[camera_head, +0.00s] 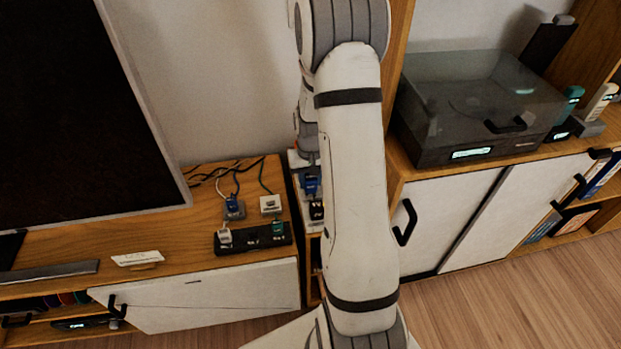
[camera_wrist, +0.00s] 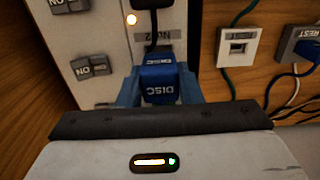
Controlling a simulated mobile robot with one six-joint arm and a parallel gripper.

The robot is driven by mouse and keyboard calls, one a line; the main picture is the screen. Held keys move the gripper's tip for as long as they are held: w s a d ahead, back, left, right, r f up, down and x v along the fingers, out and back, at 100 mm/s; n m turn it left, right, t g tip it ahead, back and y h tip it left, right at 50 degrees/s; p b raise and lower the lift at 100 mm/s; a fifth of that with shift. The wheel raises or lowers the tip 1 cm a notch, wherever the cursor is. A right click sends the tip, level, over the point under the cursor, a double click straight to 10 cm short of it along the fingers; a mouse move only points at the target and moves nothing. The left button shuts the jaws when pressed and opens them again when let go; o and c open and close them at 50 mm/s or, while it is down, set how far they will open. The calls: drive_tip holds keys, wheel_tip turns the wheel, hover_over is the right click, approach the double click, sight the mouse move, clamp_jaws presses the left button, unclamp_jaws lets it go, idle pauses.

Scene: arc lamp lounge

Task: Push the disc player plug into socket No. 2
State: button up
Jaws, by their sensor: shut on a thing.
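The blue disc player plug (camera_wrist: 158,88), marked DISC, is between the blue fingers of my gripper (camera_wrist: 159,78) in the wrist view. My gripper is shut on it.
A white socket block (camera_wrist: 238,47) and a REST block (camera_wrist: 301,45) with cables lie right. A black strip (camera_head: 252,240) holds other plugs.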

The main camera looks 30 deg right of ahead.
sight(309, 178)
drive_tip(key=shift+f+b, duration=0.65)
drive_tip(key=shift+f, duration=0.35)
drive_tip(key=o, duration=1.1)
wheel_tip(309, 178, up, 8)
drive_tip(key=shift+f+p, duration=0.25)
drive_tip(key=shift+p, duration=0.4)
drive_tip(key=shift+r, duration=0.25)
drive_tip(key=shift+a+r, duration=0.15)
drive_tip(key=shift+r, duration=0.15)
drive_tip(key=s+a+r+n+t+p, duration=0.1)
drive_tip(key=s+a+r+p, duration=0.3)
drive_tip(key=r, duration=0.5)
drive_tip(key=s+a+r+n+p, duration=0.1)
drive_tip(key=s+a+r+p, duration=0.2)
drive_tip(key=s+a+r, duration=0.2)
drive_tip(key=s+a+r+n+t+p, duration=0.1)
drive_tip(key=s+a+r+p, duration=0.3)
drive_tip(key=s+r, duration=0.6)
drive_tip(key=shift+a+r+t+p, duration=0.2)
drive_tip(key=shift+a+r, duration=0.15)
drive_tip(key=shift+r, duration=0.55)
drive_tip(key=shift+a+r+t+p, duration=0.15)
drive_tip(key=shift+a+r, duration=0.15)
drive_tip(key=shift+r, duration=0.6)
